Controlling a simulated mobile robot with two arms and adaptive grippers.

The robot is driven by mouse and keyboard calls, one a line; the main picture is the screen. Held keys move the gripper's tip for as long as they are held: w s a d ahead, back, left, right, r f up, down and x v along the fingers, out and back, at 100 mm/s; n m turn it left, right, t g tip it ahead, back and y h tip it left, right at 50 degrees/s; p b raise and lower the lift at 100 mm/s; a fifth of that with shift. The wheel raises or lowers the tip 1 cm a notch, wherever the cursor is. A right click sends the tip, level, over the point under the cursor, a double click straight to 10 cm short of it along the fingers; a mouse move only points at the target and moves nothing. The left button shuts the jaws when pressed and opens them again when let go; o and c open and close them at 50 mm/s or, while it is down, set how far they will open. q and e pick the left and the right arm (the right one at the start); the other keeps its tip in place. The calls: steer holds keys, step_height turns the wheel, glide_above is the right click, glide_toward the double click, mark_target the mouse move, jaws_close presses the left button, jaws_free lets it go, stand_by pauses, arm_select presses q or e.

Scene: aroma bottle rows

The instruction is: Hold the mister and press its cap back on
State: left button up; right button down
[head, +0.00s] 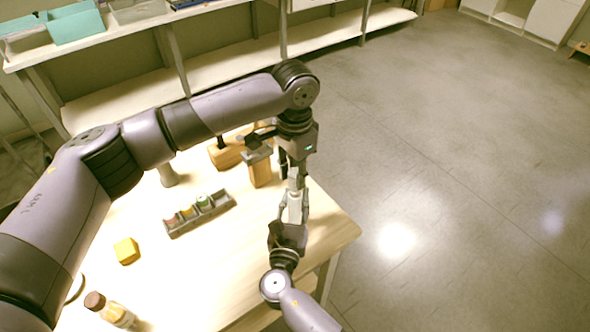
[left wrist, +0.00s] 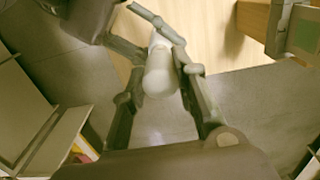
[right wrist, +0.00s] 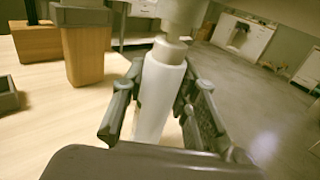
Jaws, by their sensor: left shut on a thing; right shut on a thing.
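The mister's white bottle (right wrist: 158,100) stands upright between the fingers of my right gripper (right wrist: 160,105), which is shut on it. In the head view the bottle (head: 294,208) is near the table's right edge. The pale cap (right wrist: 183,14) is above the bottle's narrow neck, roughly in line with it; I cannot tell whether the cap is seated. My left gripper (head: 297,180) comes down from above and is shut on the cap, which shows as a rounded white end in the left wrist view (left wrist: 160,78).
A grey tray (head: 228,207) with several small coloured items lies left of the grippers. Wooden blocks stand behind it, one (head: 260,172) close to my left gripper. A yellow block (head: 126,250) and a brown-capped bottle (head: 115,312) are on the left. Open floor lies right.

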arm_select(q)
steer(key=shift+f, duration=0.9)
steer(key=shift+f, duration=0.65)
steer(key=o, duration=0.8)
steer(key=shift+c, duration=0.2)
step_height(320, 180, up, 12)
stand_by(0.4)
